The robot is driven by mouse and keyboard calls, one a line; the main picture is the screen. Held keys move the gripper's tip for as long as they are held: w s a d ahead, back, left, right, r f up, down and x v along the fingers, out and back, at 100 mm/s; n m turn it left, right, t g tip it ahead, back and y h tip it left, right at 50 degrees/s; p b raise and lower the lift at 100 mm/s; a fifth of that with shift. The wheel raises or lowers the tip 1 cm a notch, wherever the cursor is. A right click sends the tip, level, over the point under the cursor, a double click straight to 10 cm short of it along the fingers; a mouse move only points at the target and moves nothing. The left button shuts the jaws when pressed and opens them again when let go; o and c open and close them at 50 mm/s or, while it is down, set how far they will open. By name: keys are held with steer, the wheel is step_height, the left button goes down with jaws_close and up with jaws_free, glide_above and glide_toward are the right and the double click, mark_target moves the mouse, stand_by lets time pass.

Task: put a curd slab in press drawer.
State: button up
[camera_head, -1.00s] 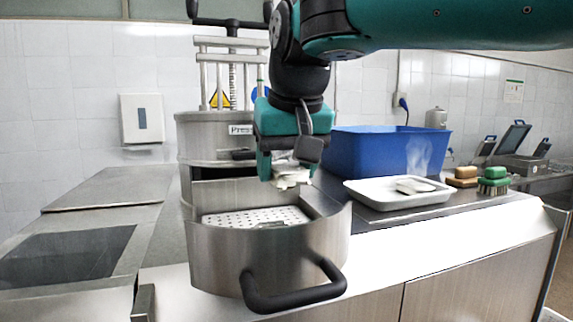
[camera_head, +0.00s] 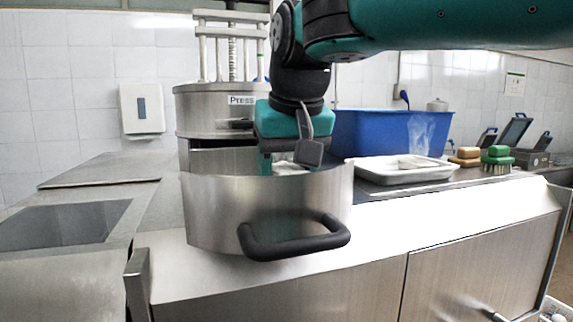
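The press drawer (camera_head: 215,215) is a round-fronted steel drawer with a black handle (camera_head: 295,243), pulled open in front of the press (camera_head: 205,106). My gripper (camera_head: 288,166) points down at the drawer's opening, its fingertips low near the rim. A white curd slab (camera_head: 288,168) is between the fingers, mostly hidden by the drawer's front wall and the gripper. The drawer floor is hidden from this angle. Another white slab (camera_head: 417,161) lies in the white tray (camera_head: 385,179) to the right, with steam above it.
A blue bin (camera_head: 372,133) stands behind the tray. Brown and green brushes (camera_head: 497,155) sit at the counter's right. A towel dispenser (camera_head: 141,108) hangs on the wall.

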steer(key=o, duration=1.2)
steer(key=shift+r, duration=0.1)
step_height(320, 180, up, 2)
steer(key=shift+d+r+p, duration=0.15)
steer(key=shift+r+p, duration=0.05)
steer(key=shift+p, duration=1)
step_height(320, 180, up, 6)
steer(key=p, duration=0.5)
steer(key=shift+f+p, duration=0.2)
steer(key=shift+p, duration=0.2)
steer(key=shift+f, duration=0.1)
